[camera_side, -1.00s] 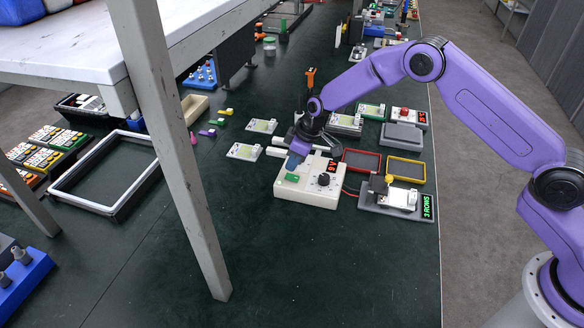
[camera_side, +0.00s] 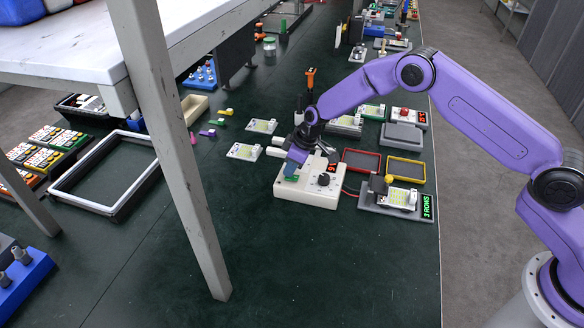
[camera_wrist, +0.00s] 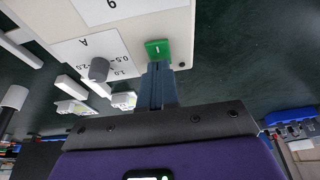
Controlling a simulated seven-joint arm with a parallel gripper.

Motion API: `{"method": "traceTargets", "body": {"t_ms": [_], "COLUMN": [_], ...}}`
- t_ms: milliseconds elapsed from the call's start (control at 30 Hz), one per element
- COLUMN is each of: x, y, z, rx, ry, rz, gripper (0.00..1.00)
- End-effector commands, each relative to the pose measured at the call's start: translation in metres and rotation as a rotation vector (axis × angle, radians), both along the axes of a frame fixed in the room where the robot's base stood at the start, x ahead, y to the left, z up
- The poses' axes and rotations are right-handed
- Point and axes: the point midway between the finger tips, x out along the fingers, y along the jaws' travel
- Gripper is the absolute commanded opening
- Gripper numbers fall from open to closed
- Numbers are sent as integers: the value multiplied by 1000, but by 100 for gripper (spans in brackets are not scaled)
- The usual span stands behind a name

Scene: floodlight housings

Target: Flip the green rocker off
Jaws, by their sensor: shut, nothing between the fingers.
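The green rocker (camera_wrist: 157,47) sits on the top face of a cream-white box (camera_side: 312,196), near one corner, with a small white mark on it. In the side view the rocker (camera_side: 291,178) is partly covered by my gripper. My gripper (camera_wrist: 160,68) has its blue-grey fingers closed together and empty. The fingertips are right at the rocker's near edge in the wrist view; I cannot tell whether they touch it. In the side view my gripper (camera_side: 291,170) points down over the rocker.
The box also carries a dark knob (camera_side: 323,179) and a red lit display (camera_side: 332,166). A grey unit (camera_side: 395,201) with a green "3 ROWS" display stands to the right. Red and yellow trays (camera_side: 405,169) lie behind it. The green bench in front is clear.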

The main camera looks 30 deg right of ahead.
Motion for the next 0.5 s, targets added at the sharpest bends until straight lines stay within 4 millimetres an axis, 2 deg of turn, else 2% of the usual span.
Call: {"method": "traceTargets", "body": {"t_ms": [33,500], "x": [-4,-17], "y": [-1,-15], "z": [-6,-8], "rx": [-6,-10], "ry": [11,23], "rz": [2,1], "gripper": [0,0]}}
